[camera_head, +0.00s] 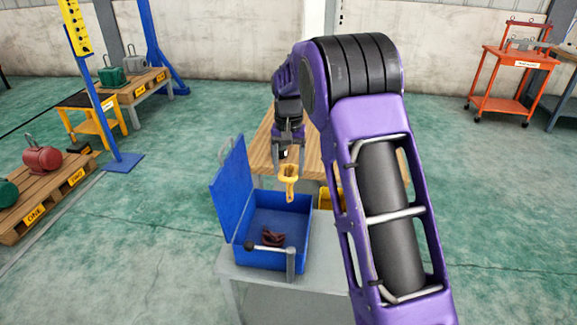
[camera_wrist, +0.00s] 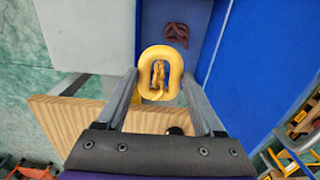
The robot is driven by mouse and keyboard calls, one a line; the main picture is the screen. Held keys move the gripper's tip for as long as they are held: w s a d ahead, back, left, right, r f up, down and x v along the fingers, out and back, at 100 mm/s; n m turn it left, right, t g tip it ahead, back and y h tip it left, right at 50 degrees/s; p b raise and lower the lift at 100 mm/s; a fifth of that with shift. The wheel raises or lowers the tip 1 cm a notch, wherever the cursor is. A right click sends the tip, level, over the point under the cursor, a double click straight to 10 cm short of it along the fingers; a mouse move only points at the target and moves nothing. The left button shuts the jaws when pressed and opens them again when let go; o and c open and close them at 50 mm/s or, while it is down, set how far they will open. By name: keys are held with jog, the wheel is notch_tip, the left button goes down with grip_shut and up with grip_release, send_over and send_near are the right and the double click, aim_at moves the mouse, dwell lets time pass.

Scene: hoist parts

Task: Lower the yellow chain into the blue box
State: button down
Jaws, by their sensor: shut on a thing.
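The yellow chain (camera_head: 289,181) hangs from my gripper (camera_head: 289,153) above the rear part of the open blue box (camera_head: 302,222). My gripper is shut on the chain's top link. In the wrist view, the yellow chain (camera_wrist: 160,73) shows between the two fingers of my gripper (camera_wrist: 160,85), its lower links seen through the top link. The blue box stands on a grey table, its lid raised at the left. A dark red object (camera_head: 273,237) lies inside the box and also shows in the wrist view (camera_wrist: 176,34).
Pallets and an orange trolley (camera_head: 497,88) stand farther off.

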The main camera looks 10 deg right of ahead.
notch_tip(320, 180, down, 17)
jog(key=b, duration=0.9)
jog(key=shift+f, duration=0.2)
dwell(1.3)
grip_release()
notch_tip(320, 180, up, 18)
jog(key=p, duration=0.2)
jog(key=shift+f+p, duration=0.25)
jog(key=shift+p, duration=0.05)
dwell(0.4)
